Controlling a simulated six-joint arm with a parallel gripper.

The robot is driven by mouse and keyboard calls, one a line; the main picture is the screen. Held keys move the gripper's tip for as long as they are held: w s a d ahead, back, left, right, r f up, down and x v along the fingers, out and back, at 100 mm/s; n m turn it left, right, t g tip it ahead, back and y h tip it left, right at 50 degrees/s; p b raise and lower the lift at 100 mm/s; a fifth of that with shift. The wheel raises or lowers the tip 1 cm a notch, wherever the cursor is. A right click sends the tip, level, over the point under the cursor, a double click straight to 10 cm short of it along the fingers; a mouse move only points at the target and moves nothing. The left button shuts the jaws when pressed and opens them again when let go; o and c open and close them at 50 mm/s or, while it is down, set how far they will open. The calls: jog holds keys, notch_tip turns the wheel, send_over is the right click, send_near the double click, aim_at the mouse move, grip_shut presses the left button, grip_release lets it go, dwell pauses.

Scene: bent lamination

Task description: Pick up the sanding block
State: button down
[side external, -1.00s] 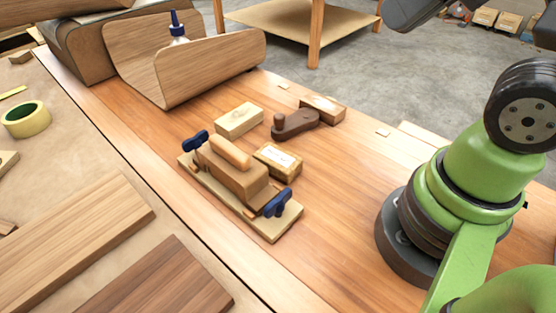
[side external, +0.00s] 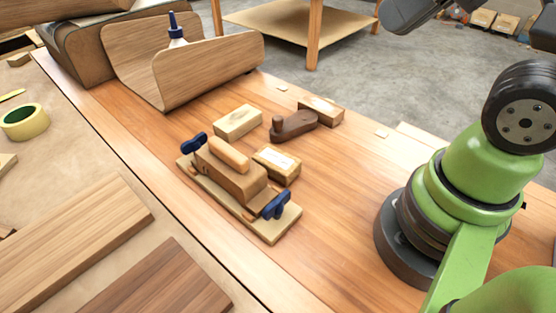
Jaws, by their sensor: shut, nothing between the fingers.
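Several small wooden blocks sit on the bench, and I cannot tell for sure which is the sanding block. A pale block (side external: 238,122) lies behind the clamped jig. A block with a white top patch (side external: 277,165) lies just right of the jig. A brown block (side external: 322,110) lies farther back, beside a dark wooden tool with a knob (side external: 294,125). My gripper is out of frame; only green and dark parts of my arm show at the right and top right. None of these blocks is seen being held or touched by my arm.
The jig (side external: 229,181) has blue-handled clamps and a rounded piece on top. A bent wood sheet (side external: 207,70) and a blue-capped bottle (side external: 177,30) stand at the back. Tape (side external: 25,121) and planks (side external: 75,225) lie left. The bench between the blocks and my base is clear.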

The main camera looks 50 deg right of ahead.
dwell(0.3)
jog(key=c, duration=0.5)
grip_release()
jog(key=shift+w, duration=0.1)
